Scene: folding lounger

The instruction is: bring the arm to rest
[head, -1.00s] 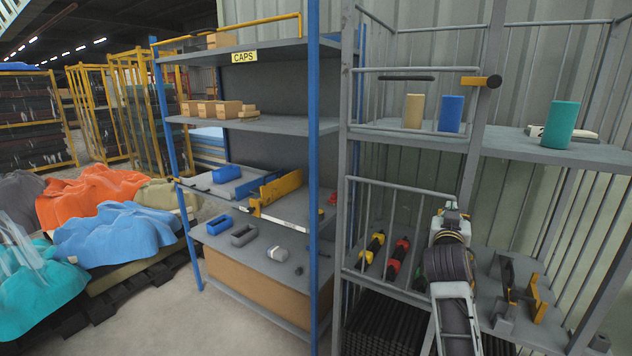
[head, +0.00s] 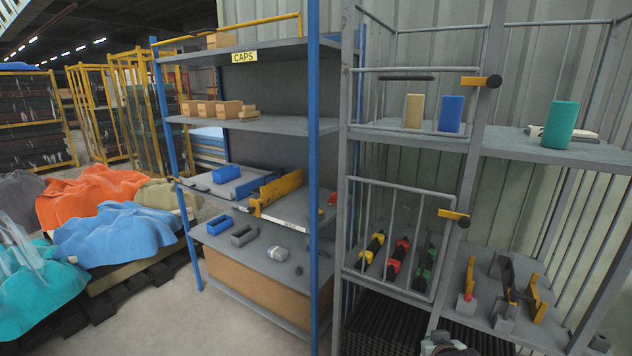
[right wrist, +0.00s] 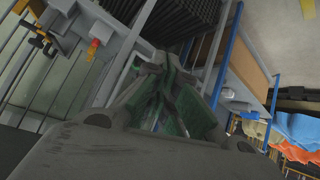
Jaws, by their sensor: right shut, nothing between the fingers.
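My right gripper (right wrist: 168,72) is shut and empty in the right wrist view, its dark fingers together in front of the wrist. In the head view only a small part of my right arm shows at the bottom edge, below the grey rack; its fingertips cannot be made out there. It is apart from the rack's lower barred door (head: 395,180) and the door's yellow latch (head: 453,214). My left gripper is in neither view.
A blue-post shelf (head: 313,180) stands left.

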